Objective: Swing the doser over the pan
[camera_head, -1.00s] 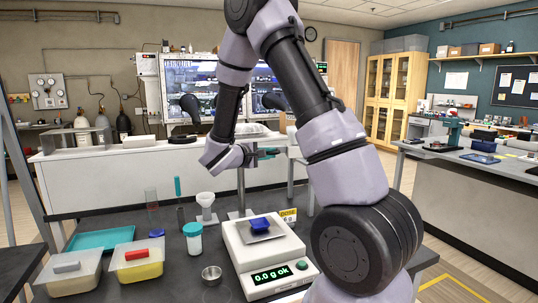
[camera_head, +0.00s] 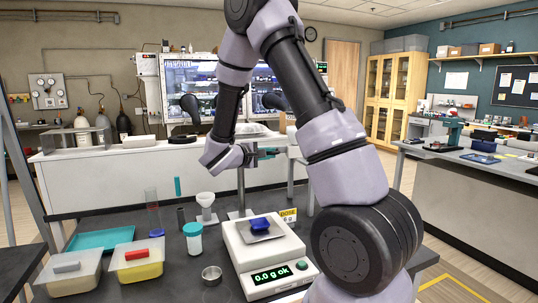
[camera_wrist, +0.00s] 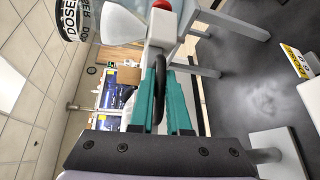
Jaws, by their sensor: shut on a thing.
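The doser shows in the wrist view as a drum lettered DOSER (camera_wrist: 70,18), with a white cone, a pale arm (camera_wrist: 168,25) and a red knob. In the head view my arm hides most of it. My gripper's (camera_wrist: 163,80) teal fingers are closed around a black ring-like part at the doser's arm. In the head view my gripper (camera_head: 265,153) is behind and above the balance. The pan (camera_head: 262,238) is on the balance (camera_head: 239,250), with a blue dish (camera_head: 260,225) on it. The display reads 0.0 g ok.
Left of the balance are a white jar with a teal lid (camera_head: 193,237), a small metal cup (camera_head: 212,275), a funnel (camera_head: 206,205), two lidded tubs (camera_head: 137,262) and a teal tray (camera_head: 98,239). A yellow sign (camera_head: 288,214) stands behind the balance.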

